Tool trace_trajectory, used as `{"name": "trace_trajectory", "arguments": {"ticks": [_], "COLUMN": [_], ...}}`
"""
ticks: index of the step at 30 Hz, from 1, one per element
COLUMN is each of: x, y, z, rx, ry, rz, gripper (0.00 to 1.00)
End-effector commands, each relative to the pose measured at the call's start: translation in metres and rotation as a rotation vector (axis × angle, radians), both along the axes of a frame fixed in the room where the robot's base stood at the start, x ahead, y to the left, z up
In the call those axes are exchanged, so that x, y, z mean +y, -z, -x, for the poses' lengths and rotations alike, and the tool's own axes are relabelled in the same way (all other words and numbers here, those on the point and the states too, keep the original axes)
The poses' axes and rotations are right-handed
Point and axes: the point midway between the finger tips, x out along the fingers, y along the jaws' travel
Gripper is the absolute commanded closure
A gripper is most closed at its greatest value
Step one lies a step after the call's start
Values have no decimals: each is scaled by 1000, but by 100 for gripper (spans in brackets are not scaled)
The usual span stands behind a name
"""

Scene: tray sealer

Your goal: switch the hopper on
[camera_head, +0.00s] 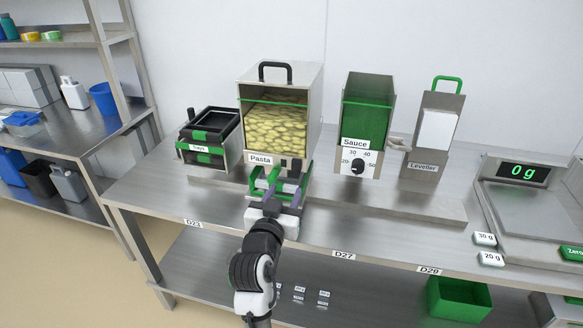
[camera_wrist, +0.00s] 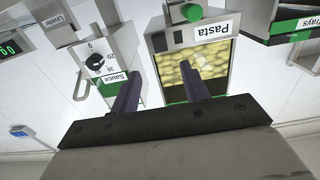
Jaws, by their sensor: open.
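The hopper labelled Pasta (camera_head: 313,100) is a light box with a black top handle and a clear front showing yellow pasta. It also shows upside down in the wrist view (camera_wrist: 219,52). Green parts (camera_head: 258,175) stick out low on its front, and a rounded green end (camera_wrist: 190,11) shows near its label in the wrist view. My gripper (camera_head: 281,187) is open in front of the hopper's lower front, overlapping the green parts in the head view. In the wrist view my gripper (camera_wrist: 161,82) has its two dark fingers apart, with nothing held between them.
The Sauce dispenser (camera_head: 367,112) with a black dial and the Leveller (camera_head: 422,165) stand to the right. Black trays (camera_head: 211,128) stand to the left. A scale (camera_head: 530,212) reading 0 g is at the far right. The steel table's front strip is mostly clear.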

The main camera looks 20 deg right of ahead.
Motion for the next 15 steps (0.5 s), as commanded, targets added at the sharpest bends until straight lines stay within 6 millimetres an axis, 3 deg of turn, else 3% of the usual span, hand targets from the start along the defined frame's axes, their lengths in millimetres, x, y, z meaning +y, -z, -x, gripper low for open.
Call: {"name": "trace_trajectory", "arguments": {"ticks": [9,15], "x": [-38,-51], "y": [-3,-2], "z": [-56,-76], "rx": [0,-1], "ry": [-1,-2], "rz": [1,2], "gripper": [55,55]}}
